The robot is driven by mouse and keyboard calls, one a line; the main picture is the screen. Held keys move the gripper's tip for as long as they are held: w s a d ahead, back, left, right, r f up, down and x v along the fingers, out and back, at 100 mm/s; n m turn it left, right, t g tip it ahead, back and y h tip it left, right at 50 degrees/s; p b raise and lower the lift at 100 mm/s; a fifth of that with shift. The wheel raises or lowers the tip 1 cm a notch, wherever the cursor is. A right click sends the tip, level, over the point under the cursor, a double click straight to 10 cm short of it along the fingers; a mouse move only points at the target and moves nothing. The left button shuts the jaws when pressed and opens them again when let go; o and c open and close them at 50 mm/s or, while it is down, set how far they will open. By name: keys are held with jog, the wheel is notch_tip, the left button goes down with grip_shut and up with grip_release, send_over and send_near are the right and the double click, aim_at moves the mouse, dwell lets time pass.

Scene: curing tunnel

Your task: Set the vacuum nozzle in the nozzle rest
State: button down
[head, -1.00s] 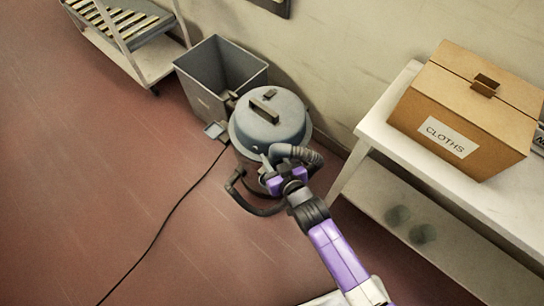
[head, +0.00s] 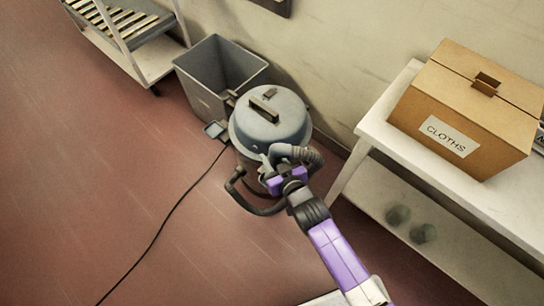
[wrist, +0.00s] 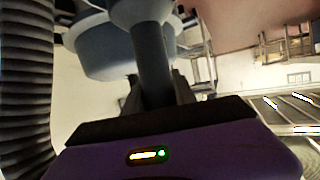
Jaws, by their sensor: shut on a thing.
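The vacuum (head: 268,122) is a round grey canister with a dark handle on its lid, standing on the floor by the wall. My gripper (head: 277,170) is at its near side, shut on the grey vacuum nozzle (head: 283,151). In the wrist view the nozzle's tube (wrist: 152,62) stands between the fingers (wrist: 152,95) and widens at the top. The ribbed hose (wrist: 25,95) runs down the left of that view. The nozzle's tip is not clear.
A grey bin (head: 205,92) stands behind the canister. A white table (head: 378,128) with a carton marked CLOTHS (head: 462,110) is at right, close to my arm. A black cord (head: 170,215) crosses the floor. Floor at left is clear otherwise.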

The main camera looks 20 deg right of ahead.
jog(key=shift+f+b, duration=0.3)
jog(key=shift+f, duration=0.05)
dwell(0.4)
jog(key=c, duration=0.9)
grip_release()
jog(key=shift+p+v, duration=0.5)
jog(key=shift+v, duration=3.35)
